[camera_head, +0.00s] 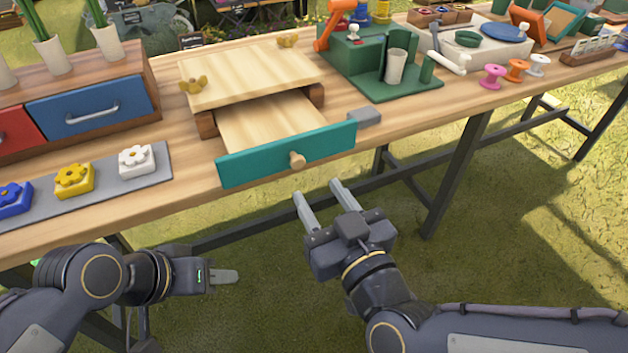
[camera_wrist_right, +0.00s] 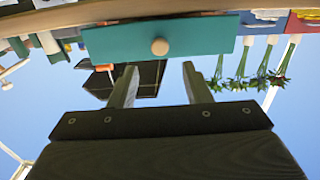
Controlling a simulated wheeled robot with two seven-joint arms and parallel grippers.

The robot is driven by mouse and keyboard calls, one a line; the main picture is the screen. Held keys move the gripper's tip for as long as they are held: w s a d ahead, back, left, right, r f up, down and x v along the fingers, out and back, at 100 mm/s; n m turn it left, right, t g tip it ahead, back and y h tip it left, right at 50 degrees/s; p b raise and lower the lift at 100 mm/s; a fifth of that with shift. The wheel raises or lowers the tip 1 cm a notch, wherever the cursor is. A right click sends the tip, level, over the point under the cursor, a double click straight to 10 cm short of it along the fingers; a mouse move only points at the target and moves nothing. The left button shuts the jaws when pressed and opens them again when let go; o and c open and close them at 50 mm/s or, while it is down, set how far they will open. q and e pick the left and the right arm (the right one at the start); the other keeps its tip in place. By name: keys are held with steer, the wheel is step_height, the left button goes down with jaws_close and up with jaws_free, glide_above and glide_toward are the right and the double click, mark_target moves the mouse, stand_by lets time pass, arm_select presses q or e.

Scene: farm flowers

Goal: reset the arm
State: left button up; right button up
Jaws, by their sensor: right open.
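My right gripper (camera_head: 320,193) is open and empty in front of the workbench, with its two fingers apart. It points toward the teal drawer front (camera_head: 260,160) and its round wooden knob (camera_head: 297,160), but stands clear of both. In the right wrist view the picture looks upside down; the open fingers (camera_wrist_right: 160,72) stand below the knob (camera_wrist_right: 160,46), with a gap between. My left gripper (camera_head: 226,276) is at the lower left, in front of the bench and pointing right. It is seen side-on, so its opening cannot be told. No object shows at its tip.
A grey mat (camera_head: 105,187) with flower blocks, a blue drawer (camera_head: 90,107) and a green stand (camera_head: 385,70) are on the bench. Bench legs (camera_head: 455,175) stand at the right. Grass lies in front.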

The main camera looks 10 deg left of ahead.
stand_by(0.5)
steer(key=d+f+m+g+h, duration=0.3)
steer(key=d+f+m+g, duration=0.15)
steer(key=d, duration=0.95)
steer(key=s+d+f+m+g+h, duration=0.35)
steer(key=s+d+f+g, duration=0.2)
steer(key=s+d, duration=0.5)
step_height(320, 180, up, 25)
steer(key=w+p, duration=0.1)
steer(key=p, duration=2.5)
steer(key=shift+d+t, duration=0.25)
steer(key=shift+t, duration=0.05)
